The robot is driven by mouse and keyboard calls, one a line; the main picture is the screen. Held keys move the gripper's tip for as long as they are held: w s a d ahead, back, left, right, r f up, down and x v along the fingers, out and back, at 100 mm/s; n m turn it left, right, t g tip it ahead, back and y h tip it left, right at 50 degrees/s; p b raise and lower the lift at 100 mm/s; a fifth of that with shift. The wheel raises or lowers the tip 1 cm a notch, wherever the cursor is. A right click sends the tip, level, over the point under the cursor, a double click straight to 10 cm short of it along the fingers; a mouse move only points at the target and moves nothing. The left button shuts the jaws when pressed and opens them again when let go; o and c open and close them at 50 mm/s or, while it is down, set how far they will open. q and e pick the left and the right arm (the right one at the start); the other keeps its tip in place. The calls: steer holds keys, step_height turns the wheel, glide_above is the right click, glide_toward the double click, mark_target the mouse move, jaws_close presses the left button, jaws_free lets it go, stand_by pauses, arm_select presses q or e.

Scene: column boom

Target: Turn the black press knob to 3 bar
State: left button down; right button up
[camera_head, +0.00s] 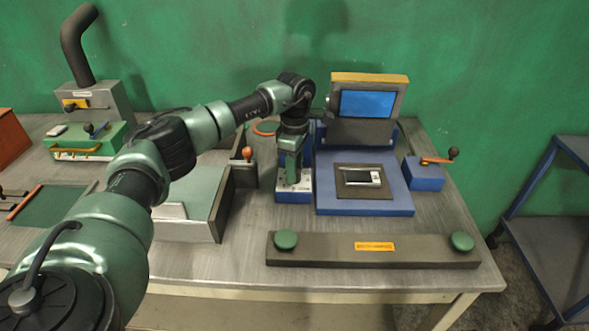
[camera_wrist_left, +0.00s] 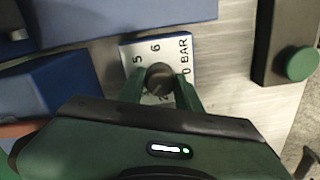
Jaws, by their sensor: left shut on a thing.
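The black press knob (camera_wrist_left: 160,77) stands on a white dial plate (camera_wrist_left: 183,48) with the marks 5, 6 and 0 BAR readable; part of the dial is hidden by my fingers. My left gripper (camera_wrist_left: 161,88) is shut on the knob, one finger on each side of it. In the head view my left gripper (camera_head: 293,184) points down onto the small blue box (camera_head: 293,197) that bears the dial, and it hides the knob. I cannot tell which mark the knob points at. My right gripper is not in view.
The blue press base (camera_head: 365,204) and its screen (camera_head: 367,104) stand just right of the knob box. A dark bar (camera_head: 330,250) with two green buttons lies in front. A blue box with an orange lever (camera_head: 425,175) is at the right. An orange-knobbed lever (camera_head: 248,154) stands left.

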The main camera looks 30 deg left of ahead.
arm_select(q)
steer(key=shift+r, duration=0.1)
steer(key=c, duration=1)
jaws_free()
steer(key=shift+o, duration=0.2)
step_height(320, 180, up, 8)
steer(key=shift+f+b, duration=0.1)
steer(key=shift+b, duration=0.5)
steer(key=shift+f, duration=0.1)
